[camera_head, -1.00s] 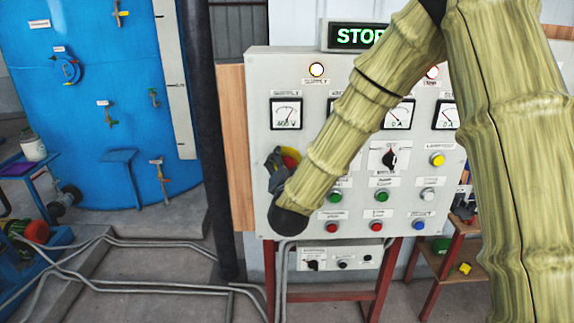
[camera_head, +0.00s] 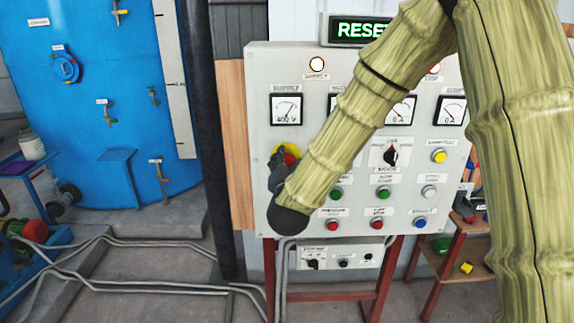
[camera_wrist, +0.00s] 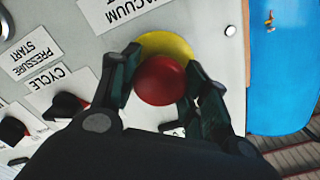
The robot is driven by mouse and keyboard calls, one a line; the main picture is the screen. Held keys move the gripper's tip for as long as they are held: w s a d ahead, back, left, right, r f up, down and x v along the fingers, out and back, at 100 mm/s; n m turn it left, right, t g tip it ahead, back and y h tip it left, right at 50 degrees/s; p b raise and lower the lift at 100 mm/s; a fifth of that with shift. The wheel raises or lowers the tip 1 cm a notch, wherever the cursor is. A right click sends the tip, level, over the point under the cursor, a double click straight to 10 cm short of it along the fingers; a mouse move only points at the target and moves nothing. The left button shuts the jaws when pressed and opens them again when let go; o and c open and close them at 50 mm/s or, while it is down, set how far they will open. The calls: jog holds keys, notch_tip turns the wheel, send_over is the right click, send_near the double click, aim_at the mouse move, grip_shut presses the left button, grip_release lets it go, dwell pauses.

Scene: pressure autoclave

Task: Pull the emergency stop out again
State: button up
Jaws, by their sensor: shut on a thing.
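The emergency stop is a red mushroom button (camera_wrist: 161,80) on a yellow disc (camera_wrist: 170,43). It sits at the left edge of the grey control panel; in the head view the red button (camera_head: 291,158) shows just above my gripper (camera_head: 276,172). In the wrist view my gripper (camera_wrist: 160,92) has one dark finger on each side of the red button and is shut on it. The lit sign (camera_head: 357,30) above the panel reads "RESE", its end hidden by my arm.
The panel (camera_head: 262,75) carries gauges, labels and several coloured buttons. In the wrist view a black knob (camera_wrist: 66,106) sits left of my gripper. A dark pipe (camera_head: 215,150) and a blue tank (camera_head: 100,110) stand to the left. My arm covers the panel's middle.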

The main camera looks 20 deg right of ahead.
jog(key=o, duration=1.5)
jog(key=shift+s, duration=0.2)
jog(key=shift+a, duration=0.1)
jog(key=v, duration=1.2)
